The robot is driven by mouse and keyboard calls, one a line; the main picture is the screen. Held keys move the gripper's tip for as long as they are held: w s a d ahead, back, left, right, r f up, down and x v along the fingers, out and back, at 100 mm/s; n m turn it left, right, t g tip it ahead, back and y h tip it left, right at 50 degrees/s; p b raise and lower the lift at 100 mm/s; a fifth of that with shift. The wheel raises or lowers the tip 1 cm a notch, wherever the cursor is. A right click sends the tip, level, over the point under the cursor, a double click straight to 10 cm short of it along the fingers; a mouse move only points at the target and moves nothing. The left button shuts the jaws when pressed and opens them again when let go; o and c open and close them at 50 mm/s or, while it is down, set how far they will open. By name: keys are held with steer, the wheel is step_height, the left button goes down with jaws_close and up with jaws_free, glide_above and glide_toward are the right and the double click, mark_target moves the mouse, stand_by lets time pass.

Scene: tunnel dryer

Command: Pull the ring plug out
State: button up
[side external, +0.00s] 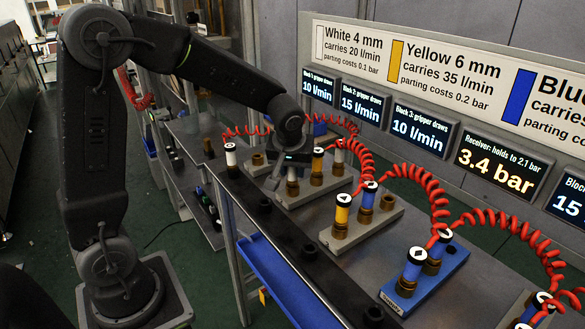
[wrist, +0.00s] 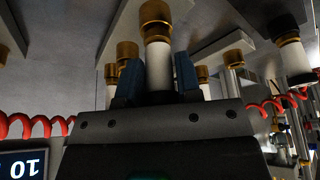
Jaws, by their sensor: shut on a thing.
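Another white plug (side external: 230,155) stands on the dark rail (side external: 285,245). A yellow plug with a triangle (side external: 343,212) and a blue plug with a diamond (side external: 412,266) stand in blocks to the right. Red coiled hoses (side external: 410,178) hang close behind. A blue tray (side external: 275,275) lies below the rail.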

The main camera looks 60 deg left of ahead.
steer(key=shift+r, duration=0.55)
stand_by(0.6)
steer(key=shift+r, duration=1)
steer(key=shift+r, duration=0.1)
steer(key=shift+r, duration=1.95)
